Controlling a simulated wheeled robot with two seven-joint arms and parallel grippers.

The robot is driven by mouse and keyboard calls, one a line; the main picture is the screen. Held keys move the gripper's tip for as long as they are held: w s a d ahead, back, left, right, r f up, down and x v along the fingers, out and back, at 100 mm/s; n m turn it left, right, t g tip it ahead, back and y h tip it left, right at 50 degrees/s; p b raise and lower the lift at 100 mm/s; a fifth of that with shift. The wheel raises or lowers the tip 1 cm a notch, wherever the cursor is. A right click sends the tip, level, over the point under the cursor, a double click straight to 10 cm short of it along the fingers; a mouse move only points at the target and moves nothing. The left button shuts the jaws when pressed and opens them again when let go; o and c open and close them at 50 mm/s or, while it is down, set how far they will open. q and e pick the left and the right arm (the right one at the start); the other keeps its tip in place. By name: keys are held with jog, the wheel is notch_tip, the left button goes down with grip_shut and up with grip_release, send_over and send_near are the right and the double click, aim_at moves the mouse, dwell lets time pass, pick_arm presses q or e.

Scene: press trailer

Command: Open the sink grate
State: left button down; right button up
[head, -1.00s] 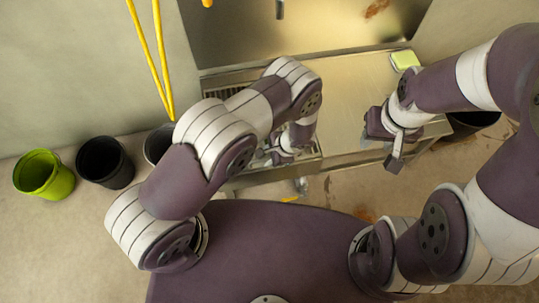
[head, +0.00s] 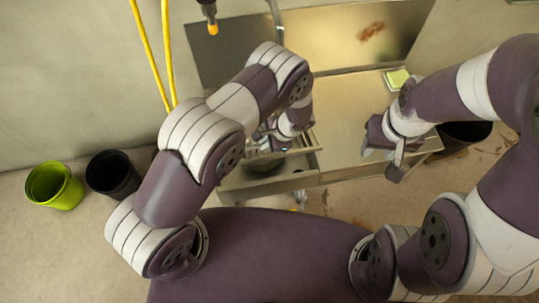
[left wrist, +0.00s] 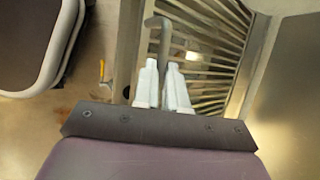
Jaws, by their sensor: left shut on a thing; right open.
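The slatted metal sink grate (left wrist: 215,62) fills the upper middle of the left wrist view. In the head view only its pale front edge (head: 300,153) shows clearly, raised over the sink basin (head: 240,177); my left arm hides much of it. My left gripper (left wrist: 163,68) is shut on a thin grey hooked metal piece (left wrist: 158,27) beside the slats; whether it is part of the grate I cannot tell. In the head view, my left gripper (head: 265,138) is partly hidden above the basin. My right gripper (head: 394,168) is open and empty near the counter's right front edge.
The steel counter (head: 345,110) has a green-yellow sponge-like block (head: 397,79) at its back right. A green bucket (head: 54,187) and a black bucket (head: 113,175) stand on the floor at left. Another dark bucket (head: 466,132) stands at right.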

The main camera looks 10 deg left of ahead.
pick_arm(q)
jog(key=w+a+r+p, duration=0.2)
jog(key=w+r, duration=0.4)
jog(key=shift+r, duration=0.3)
jog(key=shift+w+d, duration=0.1)
jog(key=c, duration=1.2)
grip_release()
jog(key=shift+f, duration=0.1)
jog(key=shift+o, duration=0.2)
